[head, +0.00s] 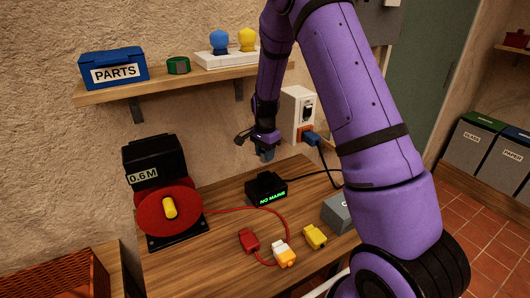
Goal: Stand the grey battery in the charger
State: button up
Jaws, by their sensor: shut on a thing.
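The charger (262,190) is a black box on the wooden bench, with green lit letters reading NO MAINS on its front. My gripper (264,146) is above and slightly behind it in the picture, close to the wall. It is shut on a small blue-grey block that looks like the grey battery (267,155). The block hangs below the fingers, apart from the charger. It is small and dark, so its details are unclear. A larger grey box (339,213) stands on the bench at right, partly hidden by my arm.
A white wall socket box (297,106) has a blue plug (311,139) at it with a black cable. A red cable reel (168,212) stands left. Red (249,240), orange-white (284,255) and yellow (314,237) connectors lie in front. A shelf (205,79) hangs above.

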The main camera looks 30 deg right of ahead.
jog(key=shift+d+r+m, duration=0.15)
jog(key=shift+m, duration=0.15)
jog(key=shift+f, duration=2.95)
jog(key=shift+f, duration=1.25)
jog(key=o, duration=0.9)
jog(key=shift+r, duration=3.75)
